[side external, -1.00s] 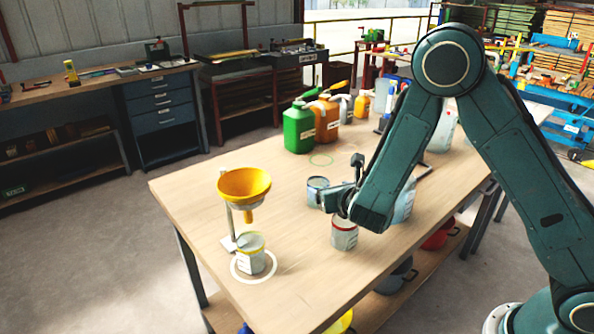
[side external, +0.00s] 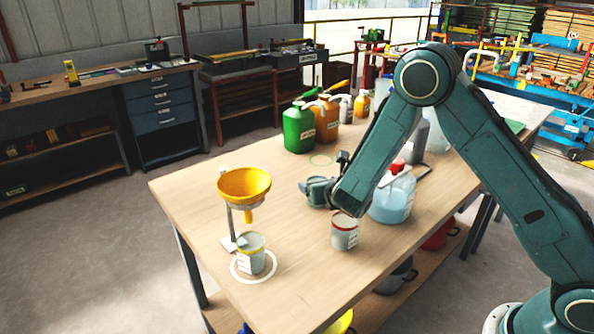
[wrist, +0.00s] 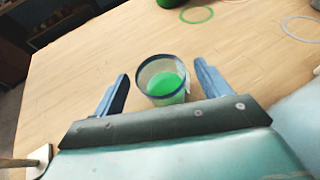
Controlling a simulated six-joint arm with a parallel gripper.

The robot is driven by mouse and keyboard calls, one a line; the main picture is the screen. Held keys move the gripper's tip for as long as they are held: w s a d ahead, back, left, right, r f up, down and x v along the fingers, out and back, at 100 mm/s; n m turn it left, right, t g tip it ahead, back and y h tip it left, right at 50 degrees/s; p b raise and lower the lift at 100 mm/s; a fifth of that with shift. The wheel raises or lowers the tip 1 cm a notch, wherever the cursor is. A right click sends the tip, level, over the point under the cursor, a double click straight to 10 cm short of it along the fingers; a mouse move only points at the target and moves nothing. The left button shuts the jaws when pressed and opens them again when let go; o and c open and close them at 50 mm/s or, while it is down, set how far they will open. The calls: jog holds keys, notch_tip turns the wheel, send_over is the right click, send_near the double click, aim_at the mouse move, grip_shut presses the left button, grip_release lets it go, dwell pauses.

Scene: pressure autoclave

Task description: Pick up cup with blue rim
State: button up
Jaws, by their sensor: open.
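The cup with the blue rim (wrist: 163,80) stands upright on the table in the wrist view, with green contents inside. My gripper (wrist: 161,76) is open, with one blue finger on each side of the cup; a gap shows on the left, and the right finger is close to the cup's wall. Whether it touches is unclear. In the side view my gripper (side external: 318,192) is low over the table and hides most or all of this cup.
A red-rimmed cup (side external: 344,232) stands close in front of my gripper. A jug of blue liquid (side external: 393,196) is to its right. A yellow-rimmed cup (side external: 251,256) stands under a yellow funnel (side external: 244,185) on a stand. Green (side external: 299,128) and orange (side external: 327,122) cans stand behind.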

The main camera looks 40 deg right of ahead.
aim_at(315, 180)
jog(key=shift+x, duration=1.9)
jog(key=c, duration=1.2)
jog(key=shift+r, duration=0.15)
notch_tip(315, 180, up, 20)
jog(key=shift+f, duration=0.1)
jog(key=shift+s+f, duration=0.15)
